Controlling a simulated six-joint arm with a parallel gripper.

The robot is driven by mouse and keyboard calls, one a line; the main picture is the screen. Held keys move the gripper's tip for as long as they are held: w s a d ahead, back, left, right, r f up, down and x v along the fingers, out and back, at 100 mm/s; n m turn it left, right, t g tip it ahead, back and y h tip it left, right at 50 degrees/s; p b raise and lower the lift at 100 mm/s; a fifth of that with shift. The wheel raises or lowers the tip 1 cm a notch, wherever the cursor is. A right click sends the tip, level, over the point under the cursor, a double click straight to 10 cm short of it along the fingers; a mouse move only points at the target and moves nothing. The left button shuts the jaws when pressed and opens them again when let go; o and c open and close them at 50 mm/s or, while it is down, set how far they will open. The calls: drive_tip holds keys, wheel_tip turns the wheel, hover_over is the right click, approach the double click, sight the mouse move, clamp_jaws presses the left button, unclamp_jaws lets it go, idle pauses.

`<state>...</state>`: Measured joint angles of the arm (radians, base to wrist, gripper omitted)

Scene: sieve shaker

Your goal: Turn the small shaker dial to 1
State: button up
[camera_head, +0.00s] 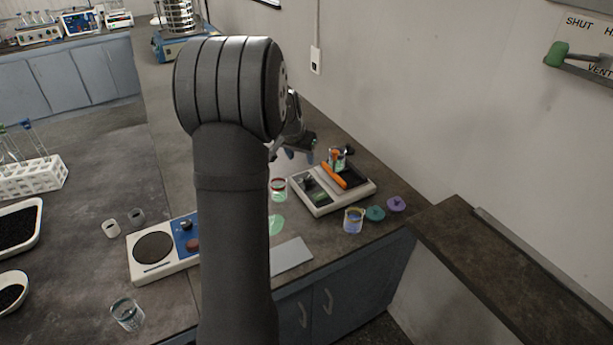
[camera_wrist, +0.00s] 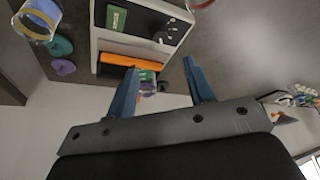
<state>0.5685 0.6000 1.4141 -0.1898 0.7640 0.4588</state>
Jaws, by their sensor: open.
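A white bench device (camera_head: 320,207) with a dark panel, a green label and an orange bar stands on the right counter. I take it for the small shaker. Its black dial shows in the wrist view (camera_wrist: 160,37), with small white marks around it too fine to read. My gripper (camera_wrist: 160,64) is open, with its two blue fingers apart and nothing seen between them. In the wrist view the fingertips appear just below the dial and the device's edge. In the head view my gripper (camera_head: 293,152) is partly hidden behind my arm, above and behind the device.
A beaker (camera_head: 338,157) stands at the device's back. A blue-tinted beaker (camera_head: 353,221) and teal (camera_head: 375,213) and purple (camera_head: 397,204) lids sit to its right. A red-rimmed beaker (camera_head: 278,187) is to its left. A white unit with a round plate (camera_head: 154,248) stands further left.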

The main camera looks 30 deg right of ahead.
sight(308, 178)
drive_tip(key=x, duration=1.2)
drive_tip(key=shift+f, duration=0.2)
drive_tip(key=shift+c, duration=0.3)
drive_tip(key=c, duration=0.9)
drive_tip(key=n, duration=0.2)
drive_tip(key=n+t+y, duration=0.1)
drive_tip(key=n, duration=0.2)
drive_tip(key=shift+s+d+n+y, duration=0.2)
drive_tip(key=shift+d+n+y, duration=0.05)
drive_tip(key=shift+n+y, duration=0.15)
drive_tip(key=n+y, duration=0.1)
drive_tip(key=n, duration=0.3)
drive_tip(key=n+y, duration=0.1)
drive_tip(key=n, duration=0.1)
drive_tip(key=shift+d+n+t+y, duration=0.25)
drive_tip(key=shift+n+t+y, duration=0.05)
drive_tip(key=shift+n+t, duration=0.1)
